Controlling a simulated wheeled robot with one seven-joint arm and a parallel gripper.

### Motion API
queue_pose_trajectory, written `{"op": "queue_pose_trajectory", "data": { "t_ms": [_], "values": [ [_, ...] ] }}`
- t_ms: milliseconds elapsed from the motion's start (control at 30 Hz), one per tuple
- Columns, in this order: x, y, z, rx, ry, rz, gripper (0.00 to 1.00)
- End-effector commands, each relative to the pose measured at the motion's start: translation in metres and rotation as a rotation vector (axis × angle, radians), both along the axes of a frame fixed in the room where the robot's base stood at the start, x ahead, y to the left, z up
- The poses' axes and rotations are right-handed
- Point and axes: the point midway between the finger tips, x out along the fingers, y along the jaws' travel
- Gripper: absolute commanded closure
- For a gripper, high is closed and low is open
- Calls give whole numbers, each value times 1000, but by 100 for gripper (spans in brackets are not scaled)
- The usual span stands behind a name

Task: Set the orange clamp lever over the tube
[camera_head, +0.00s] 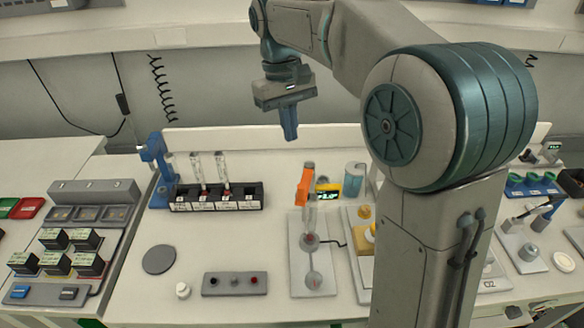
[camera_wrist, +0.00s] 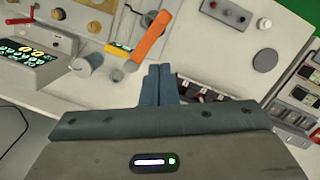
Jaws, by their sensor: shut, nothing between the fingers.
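The orange clamp lever (camera_head: 304,186) stands steeply, leaning a little, at the upper end of a clear tube (camera_head: 311,219) on a pale base plate (camera_head: 300,258). In the wrist view the lever (camera_wrist: 151,38) runs diagonally just beyond my fingertips. Whether it touches the tube is hard to tell. My gripper (camera_head: 290,138) points down, above and slightly left of the lever in the head view, apart from it. In the wrist view its blue fingers (camera_wrist: 158,68) are together and empty.
A black rack (camera_head: 236,203) with tubes and a blue stand (camera_head: 155,165) are on the left. A clear cylinder (camera_head: 354,180) and a small yellow-framed display (camera_head: 328,190) stand close to the lever's right. A grey switch box (camera_head: 234,283) lies in front. Bare table surrounds the grey disc (camera_head: 158,260).

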Motion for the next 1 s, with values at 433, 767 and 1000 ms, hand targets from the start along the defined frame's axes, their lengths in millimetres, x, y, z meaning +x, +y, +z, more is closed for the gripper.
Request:
{"op": "queue_pose_trajectory", "data": {
  "t_ms": [433,767,1000],
  "values": [
    [28,24,-15,-4,95,63,100],
    [16,17,-66,-5,97,62,100],
    [4,10,-104,-4,93,61,100]
  ]
}}
